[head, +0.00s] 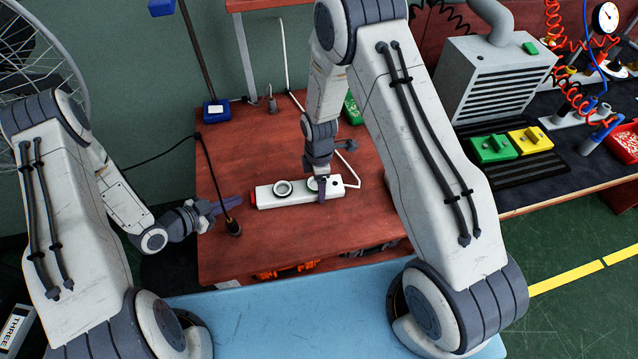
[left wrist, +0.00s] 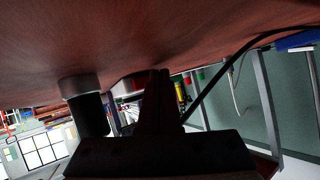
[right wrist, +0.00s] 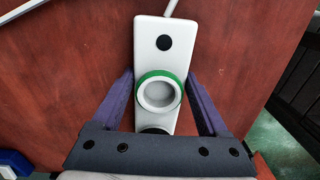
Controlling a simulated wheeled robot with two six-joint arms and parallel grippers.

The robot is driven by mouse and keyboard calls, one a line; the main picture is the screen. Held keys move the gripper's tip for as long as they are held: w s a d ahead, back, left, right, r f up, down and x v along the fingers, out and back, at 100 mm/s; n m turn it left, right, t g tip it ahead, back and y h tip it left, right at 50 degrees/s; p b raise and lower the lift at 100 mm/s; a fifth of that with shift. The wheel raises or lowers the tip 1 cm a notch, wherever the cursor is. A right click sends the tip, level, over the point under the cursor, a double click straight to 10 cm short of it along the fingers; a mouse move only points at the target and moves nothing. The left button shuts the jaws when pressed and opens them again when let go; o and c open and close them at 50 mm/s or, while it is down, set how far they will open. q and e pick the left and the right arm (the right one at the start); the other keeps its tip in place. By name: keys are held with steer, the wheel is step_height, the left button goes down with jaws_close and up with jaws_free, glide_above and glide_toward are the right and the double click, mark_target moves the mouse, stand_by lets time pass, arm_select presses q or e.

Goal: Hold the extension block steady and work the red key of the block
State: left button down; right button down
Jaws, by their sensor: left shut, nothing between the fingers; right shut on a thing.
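The white extension block (head: 268,194) lies on the red-brown table, with round sockets on top. Its red key (head: 253,199) is at the left end. My right gripper (head: 322,188) is shut across the block near its right end. In the right wrist view its fingers flank the block (right wrist: 150,32) around a green-ringed socket (right wrist: 159,93); the red key is out of that view. My left gripper (head: 238,203) is shut and empty, just left of the red key; I cannot tell whether they touch. In the left wrist view its closed fingers (left wrist: 160,85) hide most of what lies ahead.
A black plug (head: 234,228) on a dark cable lies by the table's left front edge, close to my left gripper. A white cord leaves the block's right end. The table (head: 230,262) is clear in front of the block.

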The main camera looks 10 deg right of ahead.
arm_select(q)
steer(key=shift+a, duration=2.45)
